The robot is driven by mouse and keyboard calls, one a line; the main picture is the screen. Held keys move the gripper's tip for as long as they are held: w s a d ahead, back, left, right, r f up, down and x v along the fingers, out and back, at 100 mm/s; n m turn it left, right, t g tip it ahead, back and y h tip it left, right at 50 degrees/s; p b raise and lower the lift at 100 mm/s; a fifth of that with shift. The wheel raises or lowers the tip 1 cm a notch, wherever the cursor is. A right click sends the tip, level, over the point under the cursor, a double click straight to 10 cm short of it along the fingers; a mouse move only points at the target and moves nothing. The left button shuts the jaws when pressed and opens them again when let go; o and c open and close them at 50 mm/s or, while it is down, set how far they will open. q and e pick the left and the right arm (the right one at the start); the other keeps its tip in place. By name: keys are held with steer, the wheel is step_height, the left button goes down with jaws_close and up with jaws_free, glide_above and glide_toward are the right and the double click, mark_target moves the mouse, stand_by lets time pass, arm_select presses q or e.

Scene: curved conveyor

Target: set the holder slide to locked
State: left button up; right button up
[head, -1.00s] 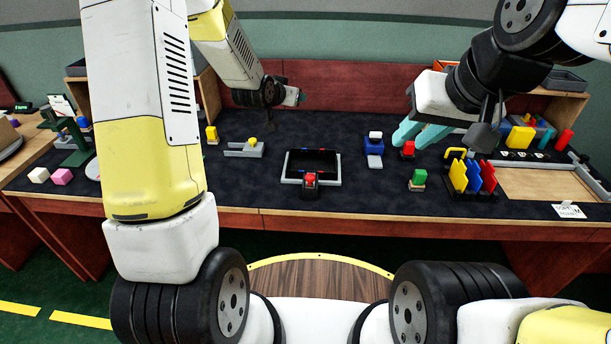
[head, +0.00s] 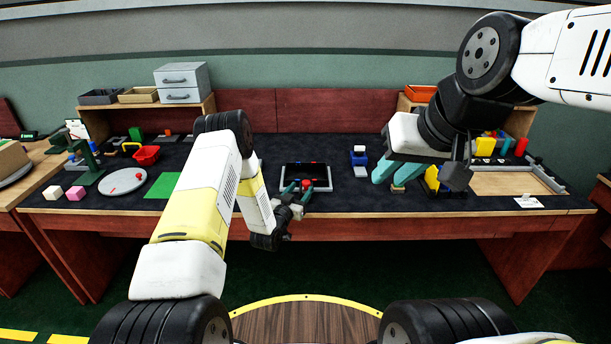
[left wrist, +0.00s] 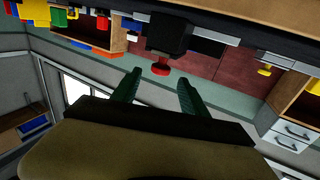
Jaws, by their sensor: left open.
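The holder is a black tray with a grey frame (head: 326,187) at the middle of the table's front. A red knob (head: 306,183) stands on a dark block at its front edge. My left gripper (head: 299,191) is open at that edge, beside the knob. In the left wrist view, the red knob (left wrist: 160,69) hangs from the black block (left wrist: 168,37), near the gap between my green fingertips (left wrist: 160,78); I cannot tell whether they touch. The slide's setting is not readable. My right gripper (head: 391,181) has teal fingers spread open, right of the holder.
A blue block with a white top (head: 359,156) stands right of the holder. A wooden board (head: 510,183) lies at the right.

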mark_target(304, 184)
arm_select(q)
steer(key=shift+x, duration=2.75)
jaws_close()
